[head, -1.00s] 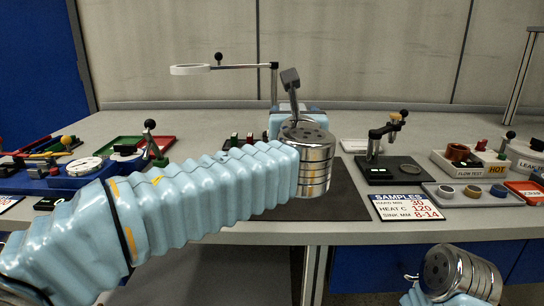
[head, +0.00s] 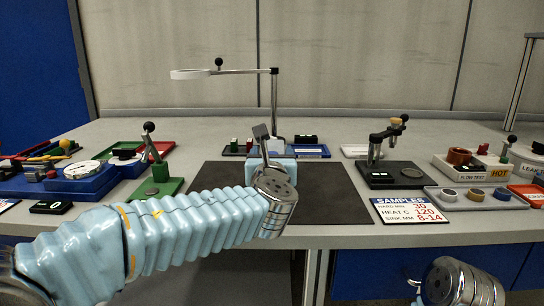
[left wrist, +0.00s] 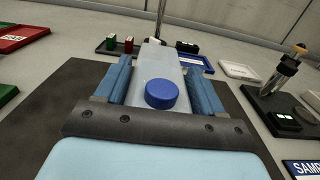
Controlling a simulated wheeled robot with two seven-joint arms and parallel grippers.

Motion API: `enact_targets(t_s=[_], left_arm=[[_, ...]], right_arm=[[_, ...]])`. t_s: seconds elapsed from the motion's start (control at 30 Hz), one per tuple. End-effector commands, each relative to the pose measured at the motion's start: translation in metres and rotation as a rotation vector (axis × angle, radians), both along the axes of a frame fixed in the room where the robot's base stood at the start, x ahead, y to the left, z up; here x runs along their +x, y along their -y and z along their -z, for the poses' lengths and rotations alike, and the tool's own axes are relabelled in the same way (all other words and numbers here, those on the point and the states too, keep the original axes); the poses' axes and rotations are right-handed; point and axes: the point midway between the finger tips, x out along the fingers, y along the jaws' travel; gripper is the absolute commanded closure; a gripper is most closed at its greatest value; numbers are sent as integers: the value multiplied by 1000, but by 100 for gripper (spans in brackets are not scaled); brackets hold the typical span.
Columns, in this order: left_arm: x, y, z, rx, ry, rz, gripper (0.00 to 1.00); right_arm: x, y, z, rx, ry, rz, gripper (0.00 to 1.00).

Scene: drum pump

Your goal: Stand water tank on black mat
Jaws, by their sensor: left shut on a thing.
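The water tank shows in the left wrist view as a pale translucent body with a blue cap (left wrist: 161,94). My left gripper (left wrist: 155,85) is shut on it, one blue finger on each side. In the head view the left gripper (head: 280,165) is over the back part of the black mat (head: 325,200), and my wrist and the gripper hide most of the tank. The mat also shows in the left wrist view (left wrist: 75,85). The tank's base is hidden, so I cannot tell whether it touches the mat. Of my right arm only the wrist shows, at the bottom right.
A green stand (head: 158,185) is left of the mat. A black stand (head: 392,175) and the samples card (head: 407,210) are to its right. A blue tray (head: 311,151) and a lamp post (head: 274,100) are behind it. The mat's front and right are clear.

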Motion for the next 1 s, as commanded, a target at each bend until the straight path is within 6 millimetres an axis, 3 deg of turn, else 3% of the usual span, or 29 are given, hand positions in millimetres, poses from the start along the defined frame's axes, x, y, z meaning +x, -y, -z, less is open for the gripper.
enact_targets(t_s=[0.1, 0.13, 0.27, 0.67, 1.0], left_arm=[[0, 0, 1, -1, 3, 0, 87], [0, 0, 1, 0, 0, 0, 27], [0, 0, 1, 0, 0, 0, 7], [-8, 1, 0, -1, 1, 2, 6], [-82, 1, 1, -1, 1, 3, 6]], right_arm=[[0, 0, 3, 0, 0, 0, 57], [0, 0, 1, 0, 0, 0, 57], [0, 0, 1, 0, 0, 0, 57], [0, 0, 2, 0, 0, 0, 57], [0, 1, 13, -2, 1, 3, 57]])
